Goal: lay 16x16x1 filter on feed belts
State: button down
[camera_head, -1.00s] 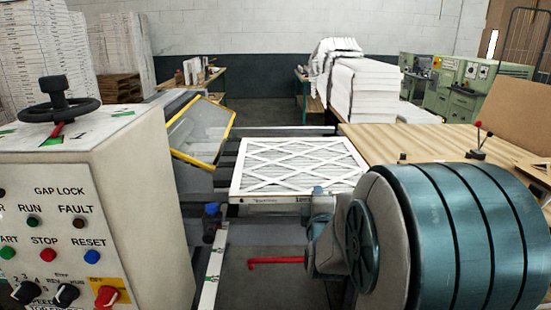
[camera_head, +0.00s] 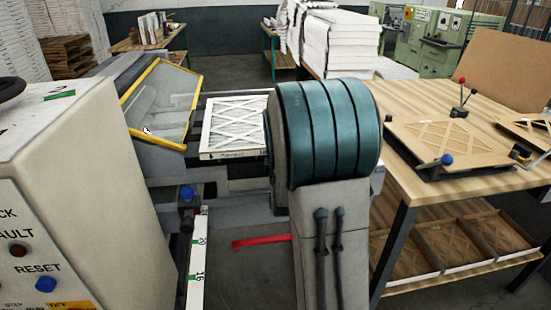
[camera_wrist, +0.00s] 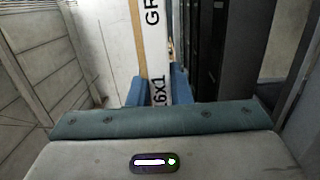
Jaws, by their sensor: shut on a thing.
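A white-framed pleated filter with a diagonal lattice (camera_head: 232,126) lies roughly flat at the feed belts (camera_head: 242,171) in the head view, its right side hidden by my arm. Whether it rests on the belts or hovers just above them, I cannot tell. In the wrist view, my gripper (camera_wrist: 158,92) has its blue fingers shut on both sides of a filter's white edge (camera_wrist: 155,48), printed with "6x1". It appears to be the same filter. My fingers are hidden behind my arm in the head view.
A control cabinet (camera_head: 70,190) stands at left, beside a yellow-framed guard (camera_head: 160,105). A scale bar (camera_head: 198,262) and red handle (camera_head: 262,242) are in front. A wooden table (camera_head: 400,185) with a fixture and filter trays below stands at right.

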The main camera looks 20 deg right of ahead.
jog(key=shift+w+d+f+p, duration=0.3)
jog(key=shift+w+f, duration=0.6)
jog(key=shift+f, duration=0.3)
jog(key=shift+w+d+f+p, duration=0.25)
jog(key=shift+w+f, duration=0.6)
jog(key=shift+f, duration=0.35)
jog(key=shift+w+d+f+p, duration=0.2)
jog(key=shift+w+f+p, duration=0.1)
jog(key=shift+w+f, duration=0.75)
jog(key=shift+s+f, duration=0.15)
jog(key=shift+f, duration=0.05)
jog(key=shift+f+b, duration=0.35)
jog(key=shift+b, duration=0.25)
jog(key=c, duration=1.3)
grip_release()
jog(key=shift+r, duration=0.15)
